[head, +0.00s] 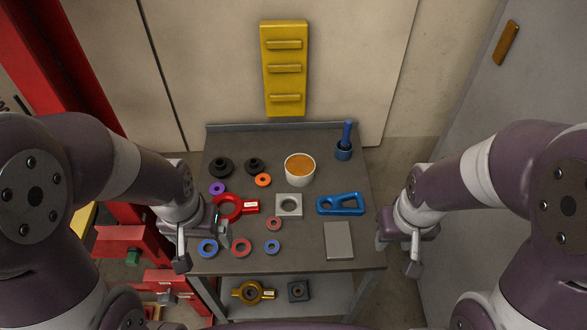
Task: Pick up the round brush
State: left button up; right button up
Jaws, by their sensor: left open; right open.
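A blue upright piece (346,137) with a slim handle and a wider dark-blue lower part stands at the back right of the grey table. It looks like the round brush; whether its lower part is a separate holder I cannot tell. My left gripper (203,249) is open and empty at the table's left edge, near a blue ring. My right gripper (397,256) is open and empty just off the table's right edge, well in front of the blue piece. Neither gripper touches it.
On the table (312,258) are a white tub with orange contents (299,170), a red ring tool (229,207), a grey square block (289,205), a blue link (340,204), a grey plate (338,240) and several small rings. A red frame stands left.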

aim_at(346, 134)
jog(key=i+l+u, duration=0.1)
jog(key=u, duration=0.25)
jog(key=i+l+u, duration=0.1)
jog(key=u, duration=0.25)
jog(key=l+u, duration=0.15)
jog(key=u, duration=0.25)
jog(key=i+l, duration=0.05)
